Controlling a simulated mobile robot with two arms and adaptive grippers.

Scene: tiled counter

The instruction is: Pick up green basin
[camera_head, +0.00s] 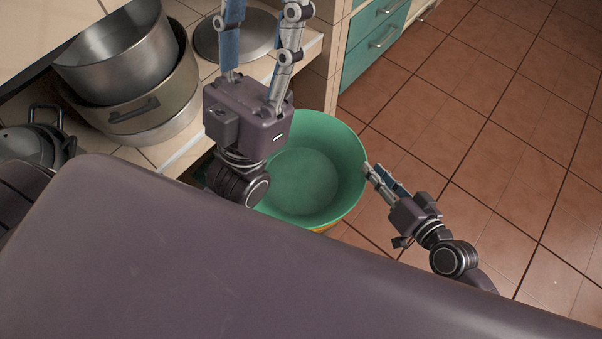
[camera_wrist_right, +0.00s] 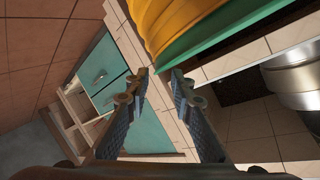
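The green basin (camera_head: 305,180) stands low beside the shelf in the head view, its open mouth facing up. A yellow-orange thing shows under its rim. In the right wrist view the basin's green rim (camera_wrist_right: 215,48) lies just beyond the fingertips. My right gripper (camera_head: 369,170) is at the basin's right rim. Its fingers are apart with a gap between them in the wrist view (camera_wrist_right: 160,76); whether they touch the rim I cannot tell. My left gripper (camera_head: 266,10) is open and empty, above the basin's left side, hiding part of it. Its fingers point away toward the shelf.
Large metal pots (camera_head: 120,60) and a round lid (camera_head: 236,38) sit on the tiled shelf at left. Dark pans (camera_head: 30,145) are at the far left. Teal drawers (camera_head: 372,38) stand behind the basin. The tiled floor (camera_head: 500,130) at right is clear.

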